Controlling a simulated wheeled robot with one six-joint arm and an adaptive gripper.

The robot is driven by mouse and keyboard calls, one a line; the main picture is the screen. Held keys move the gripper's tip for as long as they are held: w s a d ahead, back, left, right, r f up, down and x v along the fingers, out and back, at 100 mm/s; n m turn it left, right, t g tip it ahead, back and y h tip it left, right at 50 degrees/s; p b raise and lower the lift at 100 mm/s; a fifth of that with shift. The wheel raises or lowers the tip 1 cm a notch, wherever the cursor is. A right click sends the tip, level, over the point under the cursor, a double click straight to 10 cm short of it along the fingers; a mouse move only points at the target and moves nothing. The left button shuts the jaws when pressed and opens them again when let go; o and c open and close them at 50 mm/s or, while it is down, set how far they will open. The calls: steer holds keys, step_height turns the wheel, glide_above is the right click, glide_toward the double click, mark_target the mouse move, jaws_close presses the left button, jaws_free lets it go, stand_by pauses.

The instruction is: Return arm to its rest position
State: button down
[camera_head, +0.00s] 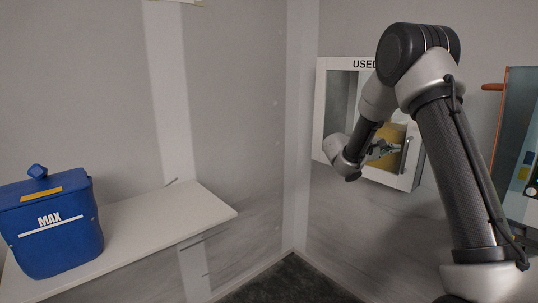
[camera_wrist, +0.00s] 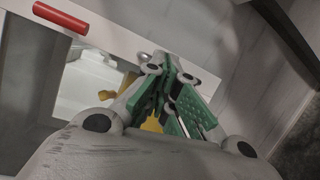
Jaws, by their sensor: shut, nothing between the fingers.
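My gripper (camera_head: 392,148) is in front of the white cabinet marked "USED" (camera_head: 321,110), at the end of my bent arm. In the wrist view its green-padded fingers (camera_wrist: 169,78) are closed together with nothing held between them. My arm rises from the lower right in the head view and bends down and left at the elbow. My arm and gripper hide part of the cabinet and its sign. A yellow area shows behind the gripper in the head view.
A blue container marked "MAX" (camera_head: 55,240) stands on a white shelf (camera_head: 200,212) at the left. A red bar (camera_wrist: 60,17) lies across the white frame in the wrist view. An orange-edged panel (camera_head: 515,130) is at the right. Open space separates shelf and cabinet.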

steer(key=s+f+m+g+y, duration=0.15)
steer(key=s+g+y, duration=0.25)
steer(key=s, duration=0.8)
steer(key=s+f+m+g+y, duration=0.1)
steer(key=s+f+g+y, duration=0.2)
steer(key=s, duration=0.8)
steer(key=s+a+r+m+t+y, duration=0.1)
steer(key=s+a+r+t+y, duration=0.1)
steer(key=s, duration=0.5)
steer(key=s+a+r+m+t+y, duration=0.1)
steer(key=s+a+r+t+y, duration=0.1)
steer(key=s+a, duration=0.4)
steer(key=s+a+r+m+t+y, duration=0.1)
steer(key=s+a+r+t+y, duration=0.1)
steer(key=s+a+r+y, duration=0.2)
steer(key=s, duration=0.3)
steer(key=shift+s+r+m+y, duration=0.2)
steer(key=shift+s+m+y, duration=0.15)
steer(key=shift+s+y, duration=0.05)
